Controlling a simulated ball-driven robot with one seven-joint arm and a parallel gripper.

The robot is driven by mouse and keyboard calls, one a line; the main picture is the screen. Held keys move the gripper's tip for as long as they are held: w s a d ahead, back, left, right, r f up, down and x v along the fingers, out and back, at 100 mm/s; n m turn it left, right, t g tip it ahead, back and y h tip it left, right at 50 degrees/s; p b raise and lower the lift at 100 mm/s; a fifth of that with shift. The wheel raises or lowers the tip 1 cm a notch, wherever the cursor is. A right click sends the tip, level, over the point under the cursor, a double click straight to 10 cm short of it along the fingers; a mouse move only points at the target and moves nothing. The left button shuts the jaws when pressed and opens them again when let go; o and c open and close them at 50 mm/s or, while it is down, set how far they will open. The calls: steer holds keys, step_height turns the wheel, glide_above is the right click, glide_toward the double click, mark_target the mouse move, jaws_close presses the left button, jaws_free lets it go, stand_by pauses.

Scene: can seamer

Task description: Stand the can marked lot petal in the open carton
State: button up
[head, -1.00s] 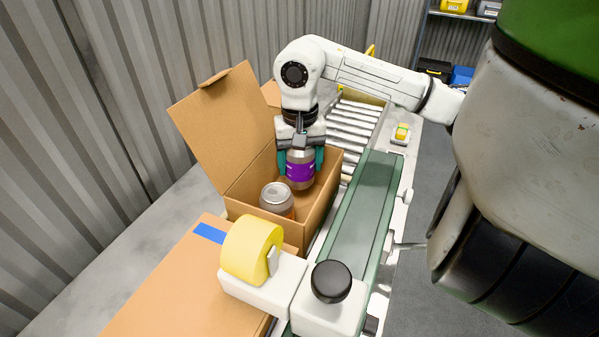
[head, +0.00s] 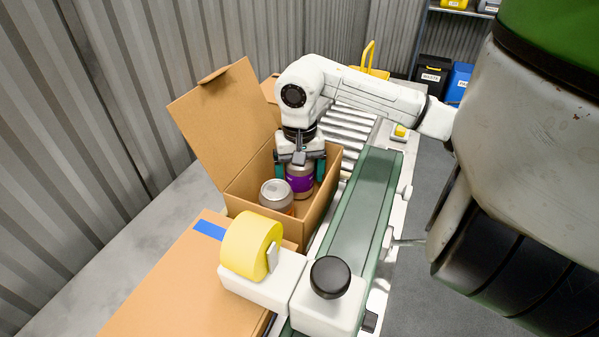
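The open carton (head: 319,208) is a brown cardboard box with its flap raised at the left. A can with a purple band (head: 300,184) stands upright inside it, at the back; I cannot read its lot mark. My gripper (head: 300,172) is over this can, pointing down, with its teal fingers on either side. The fingers look slightly apart from the can, so the gripper appears open around it. A second can with a silver lid (head: 276,193) stands upright in the carton, nearer the front. The lower parts of both cans are partly hidden.
A closed carton (head: 165,285) with blue tape lies in front. A yellow tape roll (head: 250,245) and a black knob (head: 330,277) stand near the carton's front. A green conveyor belt (head: 358,210) runs along its right side, with rollers (head: 345,130) behind.

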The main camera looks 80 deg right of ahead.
steer(key=shift+o, duration=1)
steer(key=shift+r, duration=0.1)
steer(key=shift+r+p, duration=0.2)
steer(key=shift+p, duration=0.2)
step_height(320, 180, up, 12)
steer(key=shift+f+b, duration=0.15)
steer(key=shift+b, duration=1)
steer(key=shift+o, duration=0.3)
